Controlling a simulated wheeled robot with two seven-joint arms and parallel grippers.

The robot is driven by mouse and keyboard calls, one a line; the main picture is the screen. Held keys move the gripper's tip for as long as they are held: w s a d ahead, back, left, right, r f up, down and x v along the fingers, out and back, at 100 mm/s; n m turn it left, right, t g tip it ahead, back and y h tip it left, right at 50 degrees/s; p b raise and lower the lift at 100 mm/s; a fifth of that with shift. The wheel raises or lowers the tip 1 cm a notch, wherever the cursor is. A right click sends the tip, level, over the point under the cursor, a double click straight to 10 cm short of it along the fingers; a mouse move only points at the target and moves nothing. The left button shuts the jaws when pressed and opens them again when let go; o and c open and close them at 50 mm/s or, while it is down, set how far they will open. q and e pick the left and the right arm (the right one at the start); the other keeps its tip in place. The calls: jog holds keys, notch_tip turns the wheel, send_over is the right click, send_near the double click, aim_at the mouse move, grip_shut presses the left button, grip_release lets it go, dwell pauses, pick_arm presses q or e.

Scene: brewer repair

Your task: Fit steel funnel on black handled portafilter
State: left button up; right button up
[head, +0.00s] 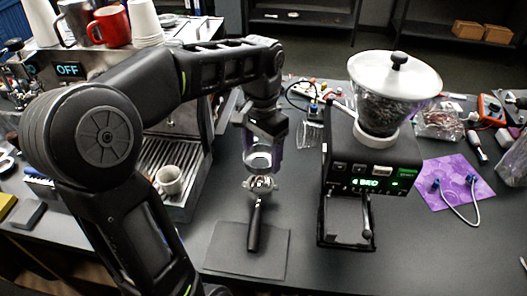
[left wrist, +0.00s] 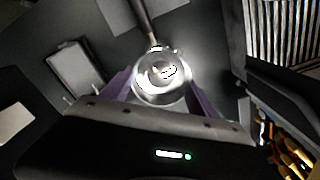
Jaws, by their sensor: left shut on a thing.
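The steel funnel (head: 258,161) is a shiny ring between the purple-sided fingers of my left gripper (head: 263,148), which is shut on it. The black handled portafilter (head: 255,226) lies on a grey mat (head: 222,262), its handle pointing toward the front and its metal head at the back. The funnel is above or just behind the head; I cannot tell whether they touch. In the left wrist view the funnel (left wrist: 160,88) overlaps the portafilter head, and the portafilter's handle (left wrist: 143,20) runs up from it. My right gripper is not in view.
The grinder (head: 372,150) with a bean hopper stands close to the right. The espresso machine (head: 170,165), with a cup (head: 170,181) on its tray, is at the left.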

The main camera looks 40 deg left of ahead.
pick_arm(q)
notch_tip(320, 180, down, 4)
jog(key=b, duration=0.3)
jog(key=shift+f+b, duration=1)
jog(key=shift+f, duration=0.15)
jog(key=shift+f, duration=0.4)
dwell(1.3)
jog(key=shift+s, duration=0.1)
jog(key=o, duration=1.4)
jog(key=shift+o, duration=0.2)
